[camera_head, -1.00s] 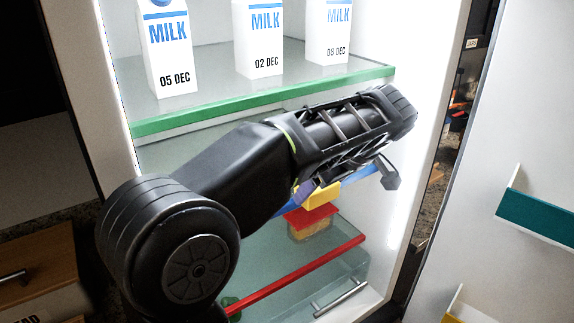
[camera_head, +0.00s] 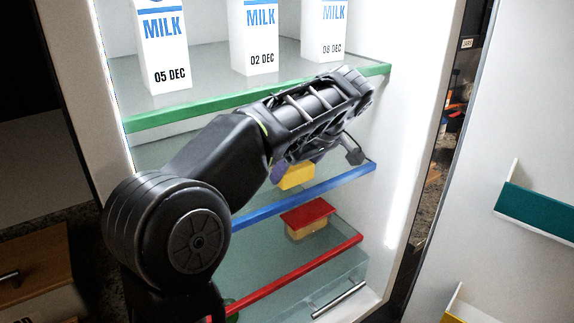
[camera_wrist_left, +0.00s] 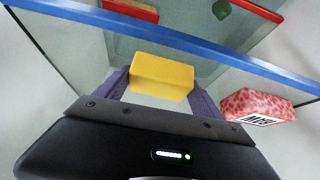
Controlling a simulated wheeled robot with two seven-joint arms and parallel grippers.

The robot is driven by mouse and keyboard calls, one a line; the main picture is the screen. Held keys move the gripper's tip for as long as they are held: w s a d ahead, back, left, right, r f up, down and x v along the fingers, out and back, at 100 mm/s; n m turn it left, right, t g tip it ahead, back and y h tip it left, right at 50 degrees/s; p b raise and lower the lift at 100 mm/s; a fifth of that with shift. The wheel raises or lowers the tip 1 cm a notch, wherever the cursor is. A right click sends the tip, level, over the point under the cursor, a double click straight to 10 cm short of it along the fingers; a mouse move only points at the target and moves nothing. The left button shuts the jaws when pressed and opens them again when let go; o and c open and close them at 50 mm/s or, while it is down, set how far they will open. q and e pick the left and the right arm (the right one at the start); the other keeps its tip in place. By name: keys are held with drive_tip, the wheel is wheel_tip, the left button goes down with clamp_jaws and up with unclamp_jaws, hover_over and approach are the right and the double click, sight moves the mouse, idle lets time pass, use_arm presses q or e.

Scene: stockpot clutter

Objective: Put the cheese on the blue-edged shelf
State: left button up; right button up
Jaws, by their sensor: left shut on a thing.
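The cheese (camera_head: 296,177) is a yellow block, just above and behind the front edge of the blue-edged shelf (camera_head: 310,195) in the head view. My left gripper (camera_head: 291,173) is shut on it; one purple finger shows at its left. In the left wrist view the cheese (camera_wrist_left: 161,77) sits between the two purple fingers of the gripper (camera_wrist_left: 162,84), with the blue edge (camera_wrist_left: 200,47) across the top. I cannot tell whether the cheese touches the shelf. My right gripper is not in view.
A red patterned package (camera_wrist_left: 256,106) lies beside the gripper in the left wrist view. Milk cartons (camera_head: 258,40) stand on the green-edged shelf (camera_head: 240,101) above my arm. A red-topped block (camera_head: 307,217) sits below, near the red-edged shelf (camera_head: 300,273). The open door is right.

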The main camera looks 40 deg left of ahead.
use_arm(q)
drive_tip(key=a+p, duration=0.1)
drive_tip(key=w+a+p, duration=0.1)
drive_tip(key=a, duration=0.1)
drive_tip(key=shift+f, duration=0.3)
drive_tip(key=shift+s, duration=0.1)
drive_tip(key=shift+f, duration=0.1)
drive_tip(key=shift+f, duration=0.2)
drive_tip(key=o, duration=1.9)
drive_tip(key=shift+r, duration=0.15)
drive_tip(key=shift+r, duration=0.1)
drive_tip(key=shift+d+r, duration=0.1)
